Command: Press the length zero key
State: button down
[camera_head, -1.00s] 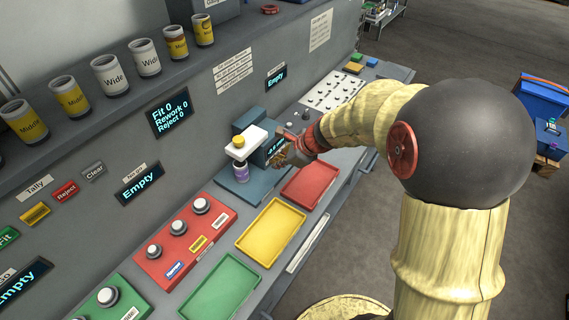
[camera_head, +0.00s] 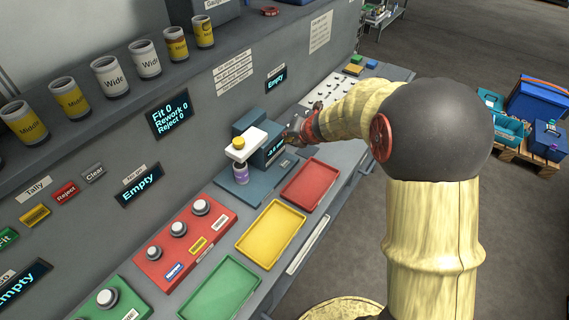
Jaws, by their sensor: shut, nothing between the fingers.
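The length gauge (camera_head: 262,148) is a blue-grey block on a base plate on the bench, with a small lit display (camera_head: 275,153) on its front. A white arm (camera_head: 246,141) with a yellow knob (camera_head: 239,143) juts from it over a purple-banded cylinder (camera_head: 241,174) standing on the base. My gripper (camera_head: 292,137) is shut and empty, close to the gauge's right end near the display. Whether it touches the gauge I cannot tell. I cannot make out a zero key; the gauge's far right side is partly hidden by my gripper.
Red (camera_head: 310,185), yellow (camera_head: 271,233) and green (camera_head: 222,290) trays line the bench front. A red button box (camera_head: 186,240) stands left of them. A pale panel with several small knobs (camera_head: 325,93) lies behind my wrist. A shelf (camera_head: 130,100) holds several labelled cans.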

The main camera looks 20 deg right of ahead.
aim_at(287, 163)
jog(key=shift+f, duration=0.15)
notch_tip(287, 163, down, 8)
jog(key=b, duration=0.8)
jog(key=shift+f, duration=0.25)
jog(key=shift+f+b, duration=0.15)
jog(key=shift+b, duration=0.2)
dwell(0.8)
jog(key=shift+f, duration=0.3)
jog(key=shift+f+b, duration=0.4)
jog(key=shift+b, duration=0.05)
dwell(0.6)
dwell(0.3)
jog(key=shift+r+p, duration=0.85)
jog(key=shift+p, duration=0.05)
